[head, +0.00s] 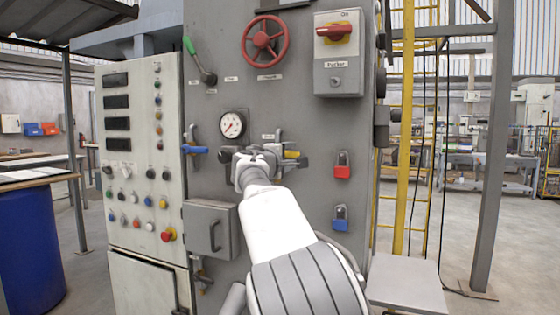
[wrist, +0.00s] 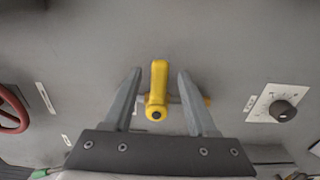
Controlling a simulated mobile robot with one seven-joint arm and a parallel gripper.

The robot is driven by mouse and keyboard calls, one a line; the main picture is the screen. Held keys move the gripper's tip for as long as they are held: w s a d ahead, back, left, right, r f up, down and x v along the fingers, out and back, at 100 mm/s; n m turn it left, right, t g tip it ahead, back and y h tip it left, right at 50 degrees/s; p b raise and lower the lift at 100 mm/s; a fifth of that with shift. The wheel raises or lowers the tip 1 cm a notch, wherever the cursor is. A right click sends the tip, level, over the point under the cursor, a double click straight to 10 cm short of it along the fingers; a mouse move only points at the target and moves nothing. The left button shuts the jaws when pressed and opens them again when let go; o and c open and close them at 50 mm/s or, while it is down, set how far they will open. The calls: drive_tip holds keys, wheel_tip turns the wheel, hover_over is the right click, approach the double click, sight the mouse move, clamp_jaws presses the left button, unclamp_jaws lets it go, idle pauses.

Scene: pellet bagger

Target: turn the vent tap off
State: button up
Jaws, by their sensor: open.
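The vent tap's yellow lever (head: 292,154) shows in the head view on the grey panel, pointing right, just beyond my gripper (head: 262,156). My gripper hides most of the tap's body. In the wrist view the yellow lever (wrist: 158,85) lies between the two grey fingers of my gripper (wrist: 157,78), with a gap on each side. The fingers are open and do not appear to touch it. A small part of the tap's body shows behind the lever.
A blue-handled tap (head: 195,150) and a pressure gauge (head: 232,124) are to the left. A red handwheel (head: 265,41) is above. A red padlock (head: 342,168) and a blue padlock (head: 340,218) hang to the right. A black dial knob (wrist: 283,110) shows in the wrist view.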

drive_tip(key=b+v, duration=0.2)
drive_tip(key=v, duration=1.5)
drive_tip(key=s+d+f+m+g+y, duration=0.1)
drive_tip(key=s+d+f+m+g, duration=0.25)
drive_tip(key=s+d+f, duration=0.55)
drive_tip(key=s+d+f+m+g, duration=0.25)
drive_tip(key=d+f+g, duration=0.25)
drive_tip(key=d, duration=0.8)
drive_tip(key=s+f+m+g+y, duration=0.15)
drive_tip(key=s+f+m, duration=0.25)
drive_tip(key=s+f, duration=0.5)
drive_tip(key=s+f+m+g+y, duration=0.1)
drive_tip(key=s+f+m+y, duration=0.3)
drive_tip(key=s, duration=0.9)
wheel_tip(320, 180, up, 25)
drive_tip(key=s+p, duration=0.1)
drive_tip(key=p, duration=2.5)
drive_tip(key=shift+a, duration=0.25)
